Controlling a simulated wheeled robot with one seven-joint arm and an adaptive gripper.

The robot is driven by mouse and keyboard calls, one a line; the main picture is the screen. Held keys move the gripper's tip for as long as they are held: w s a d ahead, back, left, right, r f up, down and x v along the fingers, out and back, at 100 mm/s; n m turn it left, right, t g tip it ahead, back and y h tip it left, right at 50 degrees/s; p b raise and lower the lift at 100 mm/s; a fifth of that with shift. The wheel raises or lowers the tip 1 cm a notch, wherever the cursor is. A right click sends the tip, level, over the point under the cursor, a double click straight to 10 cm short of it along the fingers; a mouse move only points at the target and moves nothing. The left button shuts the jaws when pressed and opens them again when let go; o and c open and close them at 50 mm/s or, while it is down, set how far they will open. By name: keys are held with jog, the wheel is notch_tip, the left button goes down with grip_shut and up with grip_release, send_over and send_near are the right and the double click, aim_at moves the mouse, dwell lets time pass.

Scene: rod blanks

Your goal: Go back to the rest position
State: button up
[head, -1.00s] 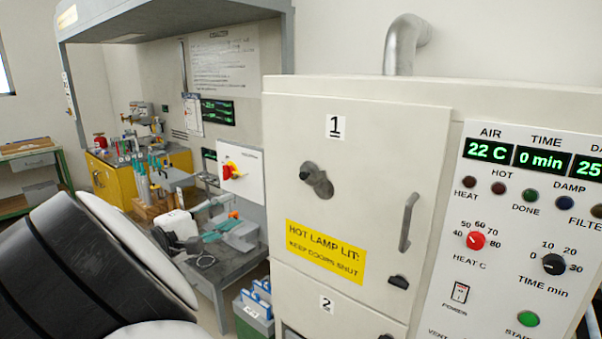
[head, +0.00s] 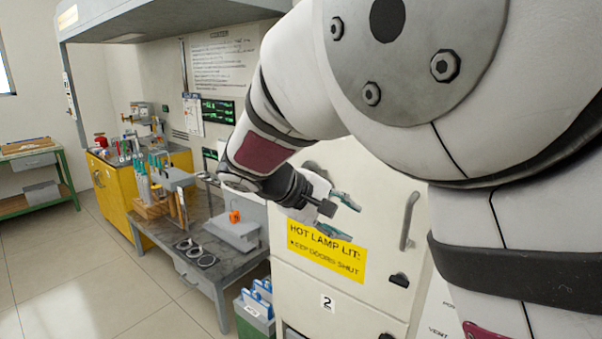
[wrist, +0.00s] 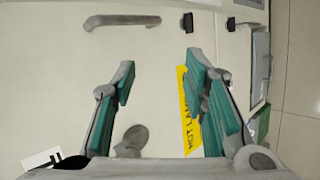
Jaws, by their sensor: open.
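My gripper (head: 342,216) is in front of the cabinet's upper door in the head view, its fingers pointing right. In the wrist view my gripper (wrist: 160,80) has its two teal-padded fingers wide apart with nothing between them but the pale door behind. My arm runs across the right half of the head view and hides much of the cabinet, including most of its control panel.
The cream cabinet door (head: 385,190) has a grey handle (head: 409,221) and a yellow hot-lamp label (head: 325,252); it looks shut. A grey workbench (head: 205,262) with tools stands left of it. A bin (head: 255,312) is beside the cabinet. Floor at left is clear.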

jog(key=s+d+r+m+g+y, duration=0.25)
jog(key=s+d+y, duration=0.25)
jog(key=s+d, duration=0.75)
jog(key=s+a+f+m+t+y, duration=0.1)
jog(key=s+m+y, duration=0.3)
jog(key=s, duration=1.2)
jog(key=shift+s+a+f+t, duration=0.15)
jog(key=shift+a+f+t, duration=0.2)
jog(key=shift+t, duration=0.3)
jog(key=shift+d+m, duration=0.15)
jog(key=shift+m, duration=0.1)
